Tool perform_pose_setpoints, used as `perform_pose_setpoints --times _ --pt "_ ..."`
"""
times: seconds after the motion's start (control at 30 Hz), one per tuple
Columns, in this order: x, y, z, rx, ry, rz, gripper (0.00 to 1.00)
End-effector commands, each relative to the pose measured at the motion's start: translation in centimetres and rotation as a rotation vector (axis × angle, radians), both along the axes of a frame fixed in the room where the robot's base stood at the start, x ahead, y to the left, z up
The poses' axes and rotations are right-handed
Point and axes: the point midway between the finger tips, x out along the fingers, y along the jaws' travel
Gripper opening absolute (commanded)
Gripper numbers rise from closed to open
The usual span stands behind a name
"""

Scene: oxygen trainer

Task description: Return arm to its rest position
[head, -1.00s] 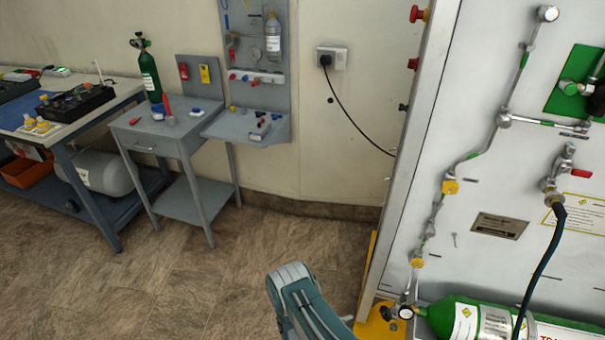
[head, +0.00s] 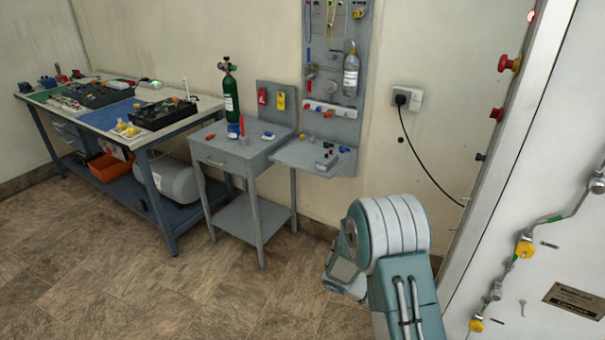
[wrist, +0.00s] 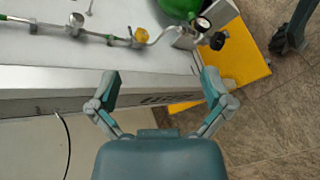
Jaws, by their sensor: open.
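My gripper (wrist: 157,92) shows in the wrist view with its two fingers spread apart and nothing between them. It hangs in front of the edge of the white oxygen panel (wrist: 60,66). A teal and white link of my arm (head: 393,255) rises at the lower right of the head view. My gripper itself does not show in the head view.
The panel (head: 548,200) with red knobs (head: 508,63) and yellow fittings (head: 525,249) stands at the right. A grey cart (head: 237,150) and a workbench (head: 195,104) stand along the wall. A green cylinder (wrist: 180,8) shows in the wrist view. Open floor (head: 190,285) lies at left.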

Motion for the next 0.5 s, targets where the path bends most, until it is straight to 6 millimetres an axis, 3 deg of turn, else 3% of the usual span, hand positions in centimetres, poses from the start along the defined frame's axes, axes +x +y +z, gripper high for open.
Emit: perform_pose_setpoints --times 0.1,0.5 --pt "-0.6 0.4 3.7 0.082 -0.057 -0.045 1.00" --pt "-4.4 2.4 13.7 0.377 -0.255 -0.139 1.00"
